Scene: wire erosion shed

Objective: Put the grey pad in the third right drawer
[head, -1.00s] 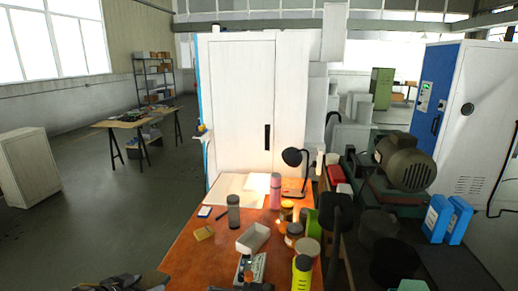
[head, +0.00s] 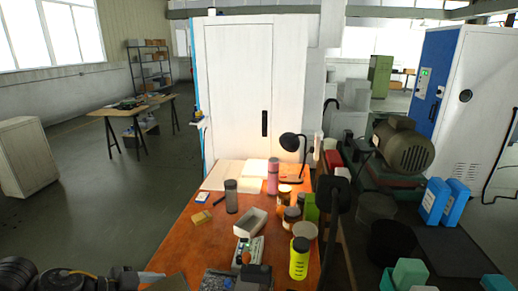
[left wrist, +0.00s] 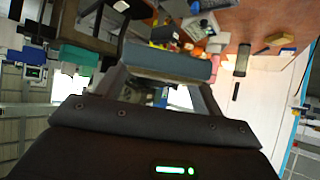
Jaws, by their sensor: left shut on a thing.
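The grey pad (left wrist: 168,62) is a blue-grey slab held crosswise between the fingers of my left gripper (left wrist: 165,88) in the left wrist view. The gripper is shut on it, with the table beyond it in that view. In the head view my left arm (head: 70,278) reaches in at the bottom left corner, left of the orange table's front part. I cannot make out the pad clearly there. My right gripper is not in view. No drawer front can be told in these frames.
The orange table (head: 185,245) holds a grey bottle (head: 231,197), a white open box (head: 249,222), a yellow-green bottle (head: 299,258), a black lamp (head: 293,143) and jars. A black chair (head: 335,205) stands at its right. Free floor (head: 90,215) lies left.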

